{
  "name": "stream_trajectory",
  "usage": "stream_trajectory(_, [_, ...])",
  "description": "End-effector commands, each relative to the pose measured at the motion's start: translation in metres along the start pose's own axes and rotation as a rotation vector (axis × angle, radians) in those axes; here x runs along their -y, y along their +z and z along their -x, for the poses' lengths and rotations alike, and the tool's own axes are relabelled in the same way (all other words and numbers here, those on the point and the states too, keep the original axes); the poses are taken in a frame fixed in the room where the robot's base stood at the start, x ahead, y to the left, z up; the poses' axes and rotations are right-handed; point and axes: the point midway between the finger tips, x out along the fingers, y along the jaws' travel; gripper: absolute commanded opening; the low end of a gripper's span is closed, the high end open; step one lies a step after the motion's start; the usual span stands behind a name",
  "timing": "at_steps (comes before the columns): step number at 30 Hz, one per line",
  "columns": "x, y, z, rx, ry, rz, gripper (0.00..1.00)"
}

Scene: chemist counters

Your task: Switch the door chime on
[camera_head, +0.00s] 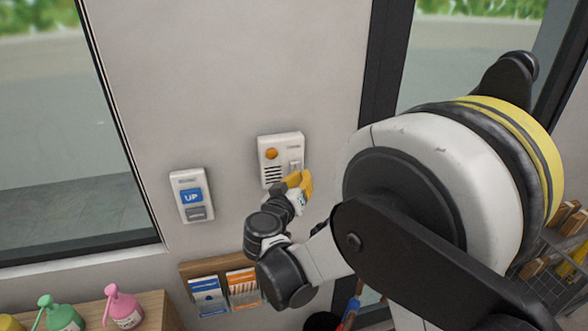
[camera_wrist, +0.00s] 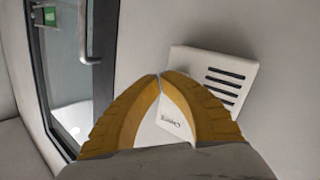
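The door chime is a white wall box (camera_head: 268,143) with an orange round light or button at its upper left, dark speaker slots below, and a small switch (camera_head: 295,166) at its right. My gripper (camera_head: 303,180) is in front of the chime's lower right, just below the switch. In the wrist view my gripper's yellow fingers (camera_wrist: 160,76) meet at their tips with nothing held between them. The chime's slotted face (camera_wrist: 212,60) shows behind and right of them, and small lettering shows between the fingers. The switch is hidden there; I cannot tell its position or any contact.
A white panel with a blue UP button (camera_head: 192,196) is on the wall left of the chime. A leaflet rack (camera_head: 205,268) hangs below. A dark door frame (camera_head: 382,70) is right of the chime.

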Motion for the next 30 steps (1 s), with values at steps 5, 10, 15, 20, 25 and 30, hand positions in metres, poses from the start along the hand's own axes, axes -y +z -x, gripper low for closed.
stream_trajectory(5, [0.0000,0.0000,0.0000,0.000,0.000,0.000,0.00])
stream_trajectory(10, [0.0000,0.0000,0.0000,0.000,0.000,0.000,0.00])
stream_trajectory(15, [0.0000,0.0000,0.0000,0.000,0.000,0.000,0.00])
stream_trajectory(20, [0.0000,0.0000,0.0000,0.000,0.000,0.000,0.00])
stream_trajectory(25, [0.0010,-0.0005,-0.0019,0.000,0.000,0.000,0.00])
stream_trajectory(30, [0.0035,-0.0029,-0.0065,0.000,0.000,0.000,0.00])
